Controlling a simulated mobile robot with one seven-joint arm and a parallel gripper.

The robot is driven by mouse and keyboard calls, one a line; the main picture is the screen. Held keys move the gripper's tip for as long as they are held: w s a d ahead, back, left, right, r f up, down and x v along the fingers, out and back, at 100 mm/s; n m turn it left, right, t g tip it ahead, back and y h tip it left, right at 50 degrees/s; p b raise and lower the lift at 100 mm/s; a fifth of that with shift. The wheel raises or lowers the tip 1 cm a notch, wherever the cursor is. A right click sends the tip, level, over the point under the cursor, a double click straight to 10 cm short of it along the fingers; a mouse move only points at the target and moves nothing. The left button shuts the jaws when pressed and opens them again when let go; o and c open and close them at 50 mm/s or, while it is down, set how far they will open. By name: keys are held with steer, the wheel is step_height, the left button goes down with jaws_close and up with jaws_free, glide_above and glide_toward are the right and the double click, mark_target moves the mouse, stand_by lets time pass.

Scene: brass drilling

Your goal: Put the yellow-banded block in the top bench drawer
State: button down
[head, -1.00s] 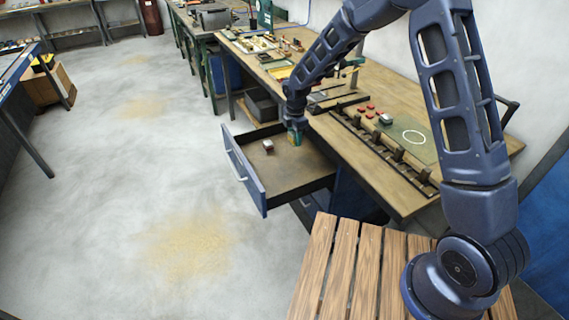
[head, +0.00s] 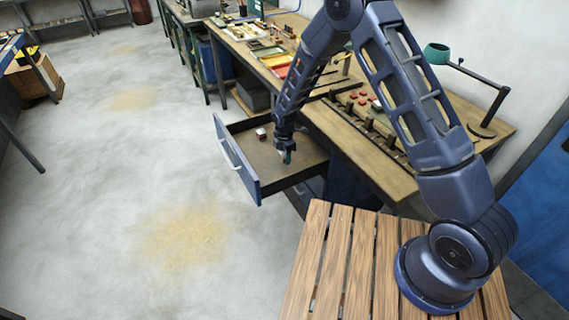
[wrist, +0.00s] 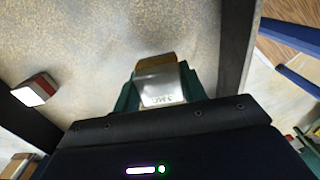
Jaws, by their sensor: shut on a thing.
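The top bench drawer (head: 242,165) stands pulled out from the wooden workbench, its blue front at left. My gripper (head: 285,156) points down into the drawer's right part. In the wrist view, its green fingers (wrist: 158,92) are shut on a silver block with a yellow-brown band (wrist: 158,80), engraved letters on its face. The drawer floor (wrist: 100,45) lies beneath the block; I cannot tell whether they touch. In the head view the block is mostly hidden by the fingers.
A small red-and-white block (head: 261,133) lies in the drawer, left of my gripper; it also shows in the wrist view (wrist: 36,89). Drawer walls stand close around. A slatted wooden surface (head: 335,260) is in front. Bench-top racks and parts lie behind. A green lamp (head: 437,53) stands right.

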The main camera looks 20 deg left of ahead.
mark_target(284, 168)
steer(key=shift+f, duration=2.35)
steer(key=shift+f, duration=0.1)
steer(key=c, duration=0.8)
jaws_free()
